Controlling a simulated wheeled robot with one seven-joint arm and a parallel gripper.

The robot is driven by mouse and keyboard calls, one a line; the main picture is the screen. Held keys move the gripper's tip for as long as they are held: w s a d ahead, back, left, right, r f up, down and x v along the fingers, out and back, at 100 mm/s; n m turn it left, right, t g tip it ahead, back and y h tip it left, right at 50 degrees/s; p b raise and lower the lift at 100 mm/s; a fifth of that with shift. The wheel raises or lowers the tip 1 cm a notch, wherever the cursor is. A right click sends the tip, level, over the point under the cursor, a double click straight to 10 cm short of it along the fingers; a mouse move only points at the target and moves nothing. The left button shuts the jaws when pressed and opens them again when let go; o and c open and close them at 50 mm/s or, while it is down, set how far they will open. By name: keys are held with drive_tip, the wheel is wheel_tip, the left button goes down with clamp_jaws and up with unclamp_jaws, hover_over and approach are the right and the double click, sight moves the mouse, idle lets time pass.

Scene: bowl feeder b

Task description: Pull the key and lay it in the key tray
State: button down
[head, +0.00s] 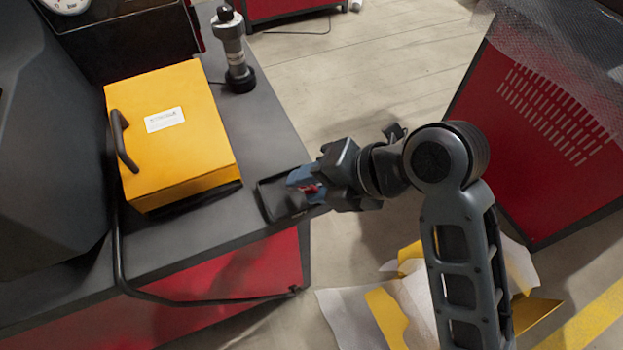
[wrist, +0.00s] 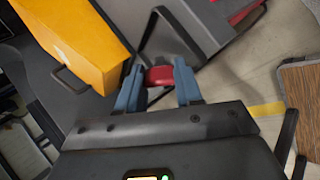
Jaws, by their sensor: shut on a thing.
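My gripper (head: 303,181) is shut on the red key, with its blue fingers on either side of it. The key (head: 309,188) shows as a small red piece in the head view. In the wrist view the red key (wrist: 160,77) sits between the fingertips of my gripper (wrist: 159,84). The key tray (head: 263,202) is a dark, rimmed tray at the right edge of the grey bench. My gripper and the key appear over the tray's right part in the head view. Their height above it is hard to tell. My gripper hides part of the tray.
A yellow box (head: 190,150) with a black handle stands on the bench (head: 240,235), left of the tray. A grey cylindrical device (head: 233,50) stands at the back. A red cabinet (head: 530,130) is at right. Yellow and white sheets (head: 385,310) lie on the floor.

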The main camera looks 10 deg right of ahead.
drive_tip(key=shift+f+b, duration=0.65)
drive_tip(key=shift+f, duration=0.1)
